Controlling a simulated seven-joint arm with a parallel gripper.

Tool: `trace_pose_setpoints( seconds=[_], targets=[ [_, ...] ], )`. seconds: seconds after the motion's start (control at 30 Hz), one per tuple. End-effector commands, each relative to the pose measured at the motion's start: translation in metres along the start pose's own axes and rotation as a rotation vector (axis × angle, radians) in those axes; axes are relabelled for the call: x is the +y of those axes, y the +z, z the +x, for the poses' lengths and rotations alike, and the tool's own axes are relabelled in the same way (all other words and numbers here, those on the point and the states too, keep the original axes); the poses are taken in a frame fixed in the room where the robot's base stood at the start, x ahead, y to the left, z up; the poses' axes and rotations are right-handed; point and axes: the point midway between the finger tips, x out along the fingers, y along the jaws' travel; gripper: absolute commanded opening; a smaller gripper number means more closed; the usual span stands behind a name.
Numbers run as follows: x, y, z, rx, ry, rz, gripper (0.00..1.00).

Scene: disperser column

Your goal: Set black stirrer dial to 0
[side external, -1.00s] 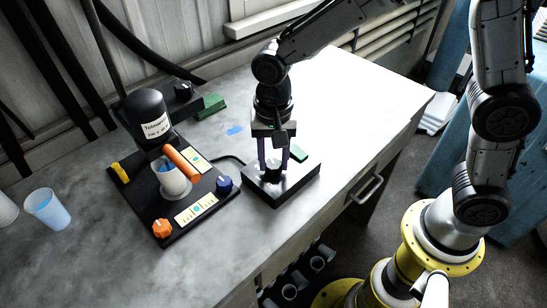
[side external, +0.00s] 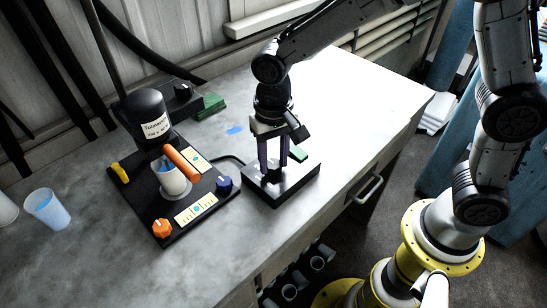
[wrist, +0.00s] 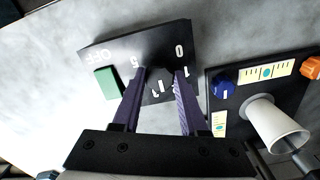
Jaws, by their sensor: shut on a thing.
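The black stirrer dial (wrist: 158,78) sits on the top of a black control box (wrist: 150,42) with white marks that include OFF, 5 and 0. My gripper (wrist: 160,74) points down with its two purple fingers on either side of the dial, shut on it. In the side view my gripper (side external: 274,172) reaches down to the top of the control box (side external: 300,176), and the dial is hidden there by the fingers. I cannot tell which mark the dial points to.
A green button (wrist: 108,82) is on the box beside my fingers. A black stand base (side external: 207,205) with a blue knob (side external: 224,184), an orange knob (side external: 162,228) and a white cup (side external: 172,178) stands to the left. The table on the right is clear.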

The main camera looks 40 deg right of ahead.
Motion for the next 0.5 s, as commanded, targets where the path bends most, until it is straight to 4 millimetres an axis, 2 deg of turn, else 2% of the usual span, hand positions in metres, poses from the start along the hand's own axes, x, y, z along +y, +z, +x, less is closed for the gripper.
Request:
trace_pose_setpoints(
  seconds=[0.5],
  targets=[
    [0.0006,-0.0004,-0.0006,0.001,0.0,-0.489,0.0]
  ],
)
